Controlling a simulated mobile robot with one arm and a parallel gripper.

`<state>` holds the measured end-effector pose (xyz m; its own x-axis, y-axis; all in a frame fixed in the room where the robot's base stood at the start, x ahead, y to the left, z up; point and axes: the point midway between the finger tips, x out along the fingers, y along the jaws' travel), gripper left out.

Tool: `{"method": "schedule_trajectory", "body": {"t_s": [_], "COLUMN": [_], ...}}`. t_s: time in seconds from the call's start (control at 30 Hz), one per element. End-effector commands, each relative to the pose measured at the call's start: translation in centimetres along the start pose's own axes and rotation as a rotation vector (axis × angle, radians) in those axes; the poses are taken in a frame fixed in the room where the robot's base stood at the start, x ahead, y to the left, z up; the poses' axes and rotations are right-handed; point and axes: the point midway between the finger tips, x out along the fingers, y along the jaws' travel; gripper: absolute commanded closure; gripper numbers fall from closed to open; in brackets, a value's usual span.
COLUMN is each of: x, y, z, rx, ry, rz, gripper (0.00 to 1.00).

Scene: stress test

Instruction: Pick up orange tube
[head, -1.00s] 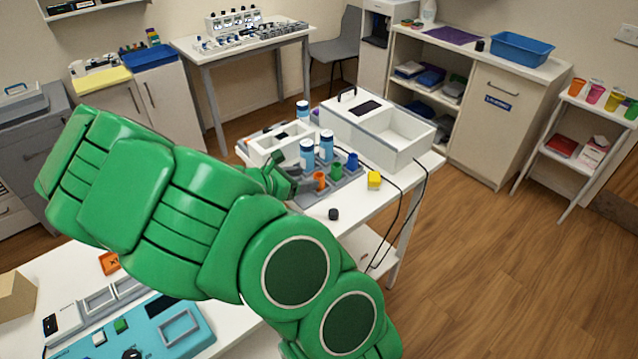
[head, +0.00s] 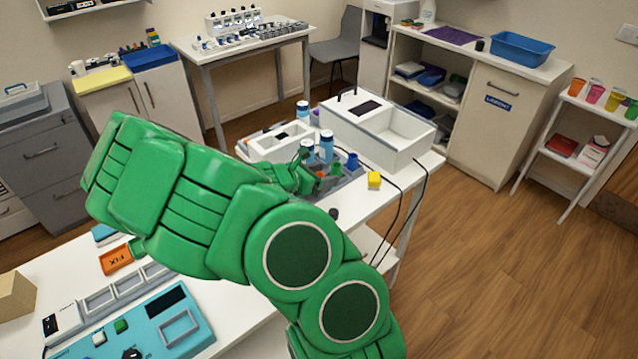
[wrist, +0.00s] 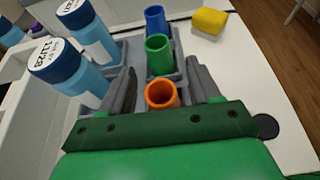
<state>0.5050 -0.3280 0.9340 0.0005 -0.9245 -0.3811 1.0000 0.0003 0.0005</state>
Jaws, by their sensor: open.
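The orange tube (wrist: 161,95) stands upright in a grey rack, nearest to me in the wrist view, with its open top facing up. In the head view only a small bit of the orange tube (head: 320,175) shows past my arm. My gripper (wrist: 166,80) is open, with one dark finger on each side of the orange tube. I cannot tell whether either finger touches it. A green tube (wrist: 159,54) and a blue tube (wrist: 155,25) stand behind it in the same rack (wrist: 180,76).
A yellow block (wrist: 209,24) lies beyond the rack at the right. A dark round piece (wrist: 266,126) lies right of my gripper. A white open box (head: 390,140) stands behind the rack.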

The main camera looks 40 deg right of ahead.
Motion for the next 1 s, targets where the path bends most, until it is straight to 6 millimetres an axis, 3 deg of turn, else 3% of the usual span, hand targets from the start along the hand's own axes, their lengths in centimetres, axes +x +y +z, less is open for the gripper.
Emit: {"method": "schedule_trajectory", "body": {"t_s": [0.37, 0.7, 1.0], "x": [0.47, 0.47, 0.40], "y": [0.02, 0.02, 0.03], "z": [-0.07, -0.09, 0.08], "rx": [0.000, 0.000, 0.000], "ry": [0.001, 0.002, 0.002], "rz": [0.001, 0.001, 0.001], "gripper": [0.40, 0.92, 0.93]}}
